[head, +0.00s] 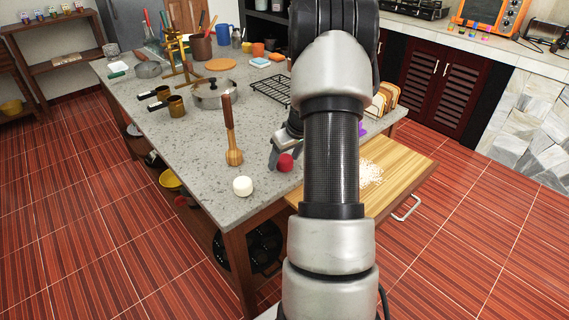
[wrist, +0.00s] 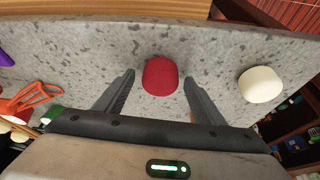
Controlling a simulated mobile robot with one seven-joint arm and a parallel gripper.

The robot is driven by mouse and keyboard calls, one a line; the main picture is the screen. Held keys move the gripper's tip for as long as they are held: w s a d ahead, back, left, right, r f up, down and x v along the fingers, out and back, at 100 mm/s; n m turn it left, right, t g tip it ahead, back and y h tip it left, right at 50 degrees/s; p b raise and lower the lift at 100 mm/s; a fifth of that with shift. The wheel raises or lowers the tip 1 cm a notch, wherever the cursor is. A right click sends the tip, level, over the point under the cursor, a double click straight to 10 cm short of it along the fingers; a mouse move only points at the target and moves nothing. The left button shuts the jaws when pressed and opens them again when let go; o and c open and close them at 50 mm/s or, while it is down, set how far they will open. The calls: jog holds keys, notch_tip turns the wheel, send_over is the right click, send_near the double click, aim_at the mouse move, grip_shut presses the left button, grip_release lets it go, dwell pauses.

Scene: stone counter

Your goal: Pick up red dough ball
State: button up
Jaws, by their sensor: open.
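The red dough ball (head: 285,162) sits on the stone counter (head: 215,150) near its front edge. In the wrist view the ball (wrist: 160,76) lies between and slightly beyond the tips of my two fingers, with a gap on each side. My gripper (wrist: 158,85) is open and empty. In the head view my gripper (head: 276,157) is low at the ball's left, and my arm hides part of it.
A white dough ball (head: 243,186) lies to the front left, and a wooden spoon or masher (head: 231,130) stands left. A wooden board (head: 400,168) with white flour is at the right. A pot (head: 214,94) stands farther back. The counter's front edge is close.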

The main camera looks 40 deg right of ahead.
jog(key=shift+c, duration=0.4)
jog(key=c, duration=1.1)
